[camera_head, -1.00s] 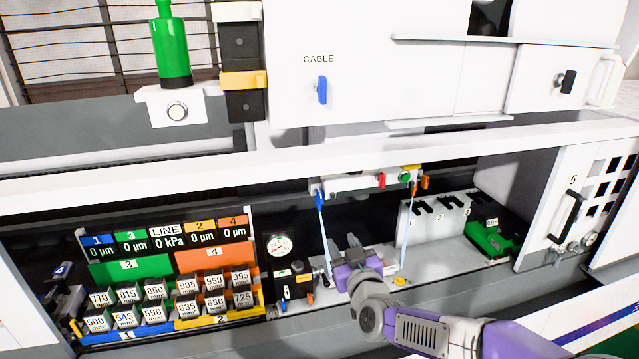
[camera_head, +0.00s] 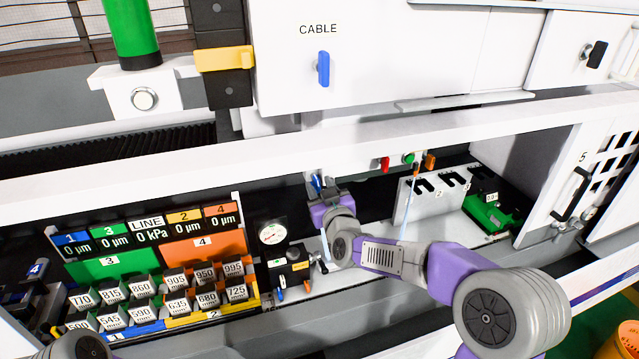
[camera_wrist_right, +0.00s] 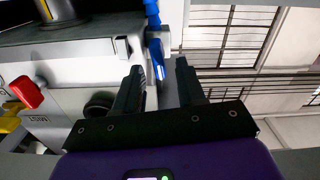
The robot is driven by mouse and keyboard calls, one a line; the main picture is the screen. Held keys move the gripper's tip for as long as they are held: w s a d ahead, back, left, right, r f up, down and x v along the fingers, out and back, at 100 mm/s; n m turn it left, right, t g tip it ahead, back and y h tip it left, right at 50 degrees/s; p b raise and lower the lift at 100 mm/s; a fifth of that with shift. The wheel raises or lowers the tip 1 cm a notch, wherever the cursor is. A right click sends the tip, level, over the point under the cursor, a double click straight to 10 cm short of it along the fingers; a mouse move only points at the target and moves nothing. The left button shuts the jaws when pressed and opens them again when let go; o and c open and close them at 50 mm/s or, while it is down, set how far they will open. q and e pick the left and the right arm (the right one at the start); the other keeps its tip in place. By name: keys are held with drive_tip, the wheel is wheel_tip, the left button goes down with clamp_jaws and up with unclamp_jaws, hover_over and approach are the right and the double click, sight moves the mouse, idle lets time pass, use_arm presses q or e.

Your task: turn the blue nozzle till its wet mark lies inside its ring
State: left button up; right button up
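The blue nozzle (camera_head: 316,183) hangs under the white rail in the head view, partly hidden by my right gripper (camera_head: 322,190). In the right wrist view, my right gripper (camera_wrist_right: 159,75) has its fingers apart, with the blue nozzle (camera_wrist_right: 157,58) in the gap between them. I cannot see clear contact on both sides. A pale blue jet (camera_head: 324,242) shows beside my right wrist. Its wet mark and ring are hidden by my arm. My left gripper is out of view.
An orange nozzle (camera_head: 430,160) with its own jet (camera_head: 410,205) is to the right. A gauge (camera_head: 272,233) and numbered blocks are to the left. A green device (camera_head: 488,211) lies right.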

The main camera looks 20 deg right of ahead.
drive_tip(key=shift+w, duration=0.3)
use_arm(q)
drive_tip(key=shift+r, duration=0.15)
use_arm(e)
clamp_jaws()
